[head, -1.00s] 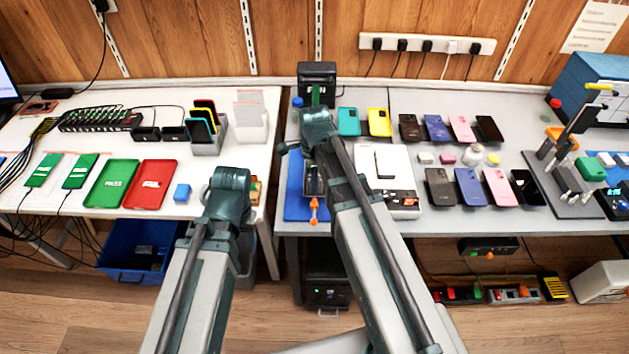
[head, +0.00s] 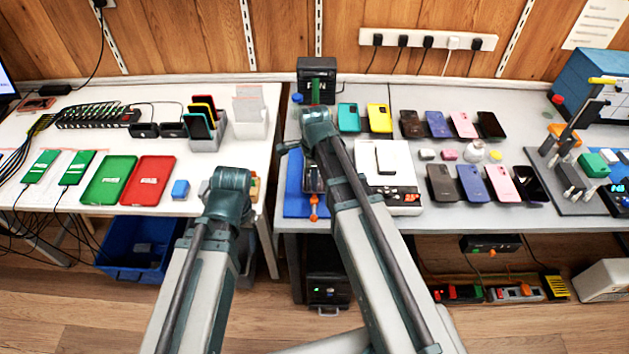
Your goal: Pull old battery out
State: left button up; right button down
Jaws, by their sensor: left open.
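No old battery can be made out. A blue mat (head: 294,200) lies at the near left of the grey bench, mostly covered by my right arm. A dark device or holder (head: 312,178) with an orange-ended part (head: 314,213) shows on the mat beside that arm; its contents are hidden. My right gripper (head: 310,145) is over the mat area, its fingers hidden by its own arm, so its jaws and any grasp cannot be seen. My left gripper (head: 230,182) is open at the white table's right end, away from the mat, its fingertips mostly hidden.
A white scale (head: 400,192) with a pale phone-like item stands right of the mat. Several phones (head: 440,183) lie in rows beyond it. A black machine (head: 317,68) stands behind my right arm. Green (head: 110,180) and red (head: 150,183) trays lie on the white table.

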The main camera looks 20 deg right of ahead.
jog(key=shift+r, duration=0.15)
jog(key=shift+r+p, duration=3.4)
jog(key=shift+p, duration=0.15)
